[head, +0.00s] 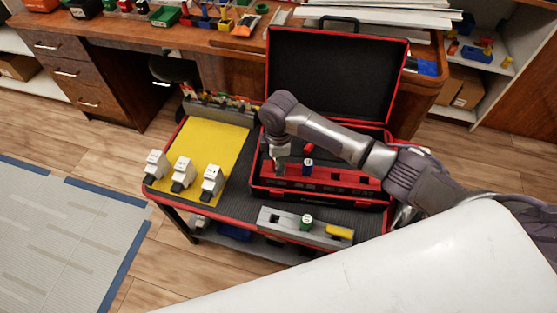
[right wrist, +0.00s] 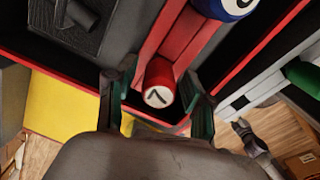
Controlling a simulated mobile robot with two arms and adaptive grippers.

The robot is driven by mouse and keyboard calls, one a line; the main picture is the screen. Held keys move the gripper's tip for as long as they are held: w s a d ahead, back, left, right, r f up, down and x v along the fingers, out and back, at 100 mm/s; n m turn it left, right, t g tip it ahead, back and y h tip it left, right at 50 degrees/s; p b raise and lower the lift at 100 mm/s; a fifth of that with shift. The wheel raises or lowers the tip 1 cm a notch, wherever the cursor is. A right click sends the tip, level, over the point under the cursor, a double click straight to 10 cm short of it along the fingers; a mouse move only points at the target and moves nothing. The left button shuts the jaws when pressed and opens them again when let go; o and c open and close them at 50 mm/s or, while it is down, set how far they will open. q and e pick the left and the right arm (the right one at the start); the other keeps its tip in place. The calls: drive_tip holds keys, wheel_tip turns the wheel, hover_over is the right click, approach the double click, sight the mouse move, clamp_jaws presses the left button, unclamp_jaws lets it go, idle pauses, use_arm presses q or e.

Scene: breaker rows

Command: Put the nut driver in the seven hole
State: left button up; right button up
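A red nut driver (right wrist: 158,92) with a 7 on its end cap stands in the red rack (right wrist: 188,40) inside the open case. My right gripper (head: 280,168) reaches down into the case. In the right wrist view its fingers (right wrist: 157,98) are apart on either side of the red handle, with gaps showing. In the head view my gripper hides this driver. A blue-handled driver (head: 308,164) stands beside it in the rack. A grey holder (head: 290,225) at the cart's front carries a green-capped driver (head: 306,220) and a yellow piece (head: 340,232). My left gripper is not in view.
The case lid (head: 337,75) stands open behind. Several white breakers (head: 182,170) stand along the front of a yellow mat (head: 215,145) at left. A workbench (head: 120,35) with bins is behind. Dark cart surface (head: 240,203) is free between the breakers and the holder.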

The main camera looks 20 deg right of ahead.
wheel_tip(320, 180, up, 12)
drive_tip(key=p, duration=0.1)
drive_tip(key=shift+r, duration=0.15)
idle(0.5)
drive_tip(key=shift+s, duration=0.1)
idle(0.4)
